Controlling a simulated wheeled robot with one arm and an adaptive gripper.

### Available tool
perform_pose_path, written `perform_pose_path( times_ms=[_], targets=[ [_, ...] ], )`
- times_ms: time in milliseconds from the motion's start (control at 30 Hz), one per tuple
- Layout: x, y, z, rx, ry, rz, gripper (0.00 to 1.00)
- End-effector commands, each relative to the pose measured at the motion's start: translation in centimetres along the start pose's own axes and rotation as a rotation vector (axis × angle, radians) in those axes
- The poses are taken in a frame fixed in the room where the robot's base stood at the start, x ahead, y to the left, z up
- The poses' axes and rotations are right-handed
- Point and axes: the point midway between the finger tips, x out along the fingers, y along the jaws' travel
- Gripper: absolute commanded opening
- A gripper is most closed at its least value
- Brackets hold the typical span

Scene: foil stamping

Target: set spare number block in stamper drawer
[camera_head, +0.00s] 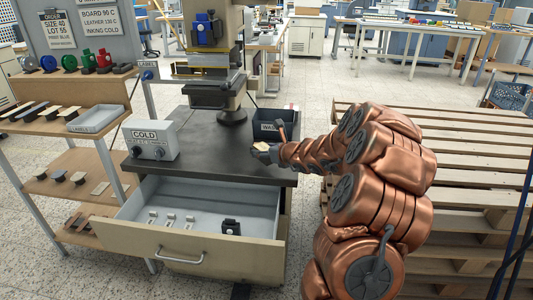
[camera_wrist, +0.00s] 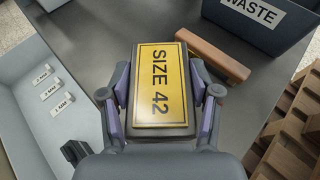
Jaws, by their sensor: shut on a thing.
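My gripper (camera_wrist: 164,95) is shut on a yellow block marked SIZE 42 (camera_wrist: 160,85), with a finger on each side of it. In the head view my gripper (camera_head: 262,150) is over the right part of the dark stamper bench top, and the block shows as a small pale plate (camera_head: 266,147). The stamper drawer (camera_head: 190,246) stands open below and left of the gripper. It holds several small labelled pieces (camera_head: 170,219) at its left and middle and a black block (camera_head: 231,227) at its right. The wrist view shows the drawer (camera_wrist: 28,130) at left.
A dark WASTE bin (camera_head: 270,124) stands on the bench near the gripper. A brown-handled tool (camera_wrist: 213,54) lies just beyond the held block. The COLD control box (camera_head: 150,138) and the stamper press (camera_head: 220,95) stand on the bench. Wooden pallets (camera_head: 470,150) are at right. The drawer has bare floor.

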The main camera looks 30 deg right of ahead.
Motion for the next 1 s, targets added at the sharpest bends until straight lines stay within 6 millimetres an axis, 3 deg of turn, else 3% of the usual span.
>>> perform_pose_path(
  times_ms=[267,500,1000],
  targets=[
    [1.0,-0.3,0.6,-0.004,-0.005,0.003,0.0],
    [2.0,-0.3,-2.3,-0.002,-0.002,0.002,0.0],
    [2.3,-0.3,-2.8,-0.002,-0.007,0.002,0.0]
  ],
)
